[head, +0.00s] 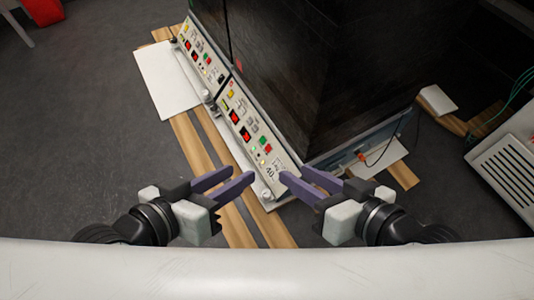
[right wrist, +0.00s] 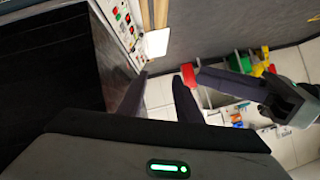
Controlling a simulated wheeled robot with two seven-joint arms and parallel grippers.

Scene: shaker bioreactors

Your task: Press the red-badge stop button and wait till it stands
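Two dark shaker units stand side by side, each with a pale sloping control panel. The nearer panel (head: 252,130) has a yellow button, two red displays, and a green button (head: 263,141) beside a red button (head: 268,149). A small red mark (head: 231,84) sits at its upper end; I cannot tell whether it is the badge. The farther panel (head: 201,56) has a similar layout. My left gripper (head: 240,173) is open and empty, left of the nearer panel's lower end. My right gripper (head: 294,172) is open and empty by that end; its fingers show in the right wrist view (right wrist: 160,95).
Wooden planks (head: 190,140) and a white sheet (head: 166,80) lie left of the units. A white vented box (head: 510,165) stands at the right. Coloured bins (right wrist: 240,62) show in the right wrist view.

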